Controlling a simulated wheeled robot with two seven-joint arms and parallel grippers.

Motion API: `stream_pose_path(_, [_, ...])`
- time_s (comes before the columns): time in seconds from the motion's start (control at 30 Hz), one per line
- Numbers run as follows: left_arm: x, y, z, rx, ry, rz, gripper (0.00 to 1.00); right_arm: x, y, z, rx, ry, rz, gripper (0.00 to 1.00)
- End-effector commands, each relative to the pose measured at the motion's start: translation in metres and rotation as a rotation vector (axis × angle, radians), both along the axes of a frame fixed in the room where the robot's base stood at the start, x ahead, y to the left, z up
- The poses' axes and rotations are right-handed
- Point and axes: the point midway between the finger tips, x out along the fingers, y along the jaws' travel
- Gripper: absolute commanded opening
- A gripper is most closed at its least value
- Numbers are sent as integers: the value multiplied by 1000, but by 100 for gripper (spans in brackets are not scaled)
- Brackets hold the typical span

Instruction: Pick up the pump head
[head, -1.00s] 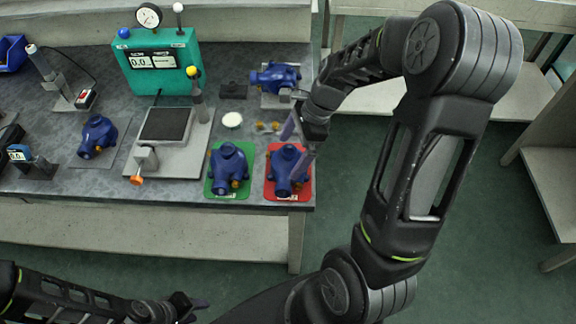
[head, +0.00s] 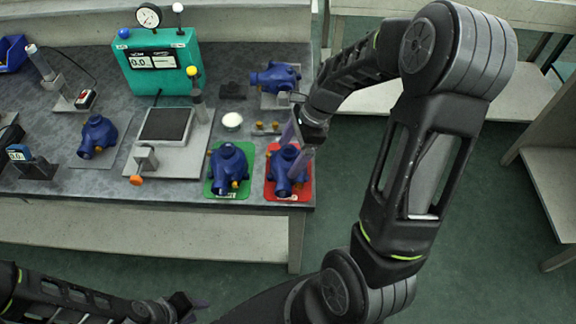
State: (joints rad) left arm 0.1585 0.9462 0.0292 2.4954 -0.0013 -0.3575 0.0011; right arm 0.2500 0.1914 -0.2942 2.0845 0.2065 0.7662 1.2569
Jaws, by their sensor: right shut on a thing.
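Several similar blue pump heads are on the bench. One pump head (head: 287,171) sits on the red mat (head: 273,192) at the front right corner. My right gripper (head: 295,150) comes down over it from above and is shut on it, with a finger partly hiding its right side. A second pump head (head: 228,168) sits on the green mat (head: 212,188) just to the left. A third pump head (head: 97,137) lies on a grey plate further left, and a fourth (head: 274,77) is in a fixture at the back. My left gripper (head: 190,305) is low in front of the bench, away from everything.
A teal test unit (head: 158,72) with a gauge stands at the back. A dark-topped plate with a clamp (head: 166,124) is in the middle. A white round dish (head: 232,120) and small brass fittings (head: 267,127) lie behind the mats. The bench edge is close to the red mat.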

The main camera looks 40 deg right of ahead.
Motion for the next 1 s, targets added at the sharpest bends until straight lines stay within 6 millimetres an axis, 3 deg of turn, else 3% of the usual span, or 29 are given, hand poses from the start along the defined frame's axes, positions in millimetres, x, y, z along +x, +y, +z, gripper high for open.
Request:
stream_pose_path(0.53, [0, 0, 0, 0, 0, 0, 36, 0, 0, 0, 0, 1, 0, 31])
stream_pose_path(0.83, [0, 0, 1, 0, 0, 0, 36, 1, 0, 4, 0, -2, 1, 31])
stream_pose_path(1.0, [0, 0, 3, 0, 0, 0, 36, 1, 0, 21, -1, -5, 2, 31])
